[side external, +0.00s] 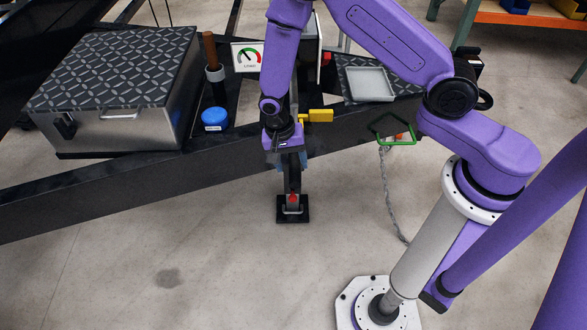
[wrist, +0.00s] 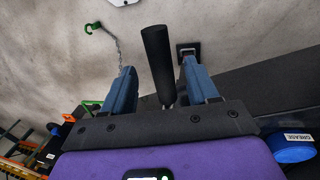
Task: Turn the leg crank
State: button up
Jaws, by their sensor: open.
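In the wrist view, the crank's black cylindrical handle (wrist: 156,58) stands between the two blue fingers of my gripper (wrist: 157,72), with a thin metal rod at its lower end. The fingers are open, with a visible gap on each side of the handle. In the side view my gripper (side external: 292,160) points down at the trailer's front beam, just above the leg. The leg's dark square foot (side external: 292,212) is on the floor below; part of it shows in the wrist view (wrist: 188,50). The crank is mostly hidden behind my gripper in the side view.
The black trailer beam (side external: 110,183) runs behind my gripper. A patterned-lid box (side external: 120,128), a blue grease tub (side external: 214,118), a brown-handled tool (side external: 210,50), a gauge sign (side external: 248,57), a yellow part (side external: 319,115) and a green hook (side external: 396,140) on a chain are nearby. The front floor is clear.

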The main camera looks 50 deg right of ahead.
aim_at(294, 170)
jog(key=shift+s+d+f, duration=0.15)
jog(key=shift+f, duration=0.75)
jog(key=shift+s+d+f, duration=0.1)
jog(key=shift+f, duration=0.75)
grip_shut()
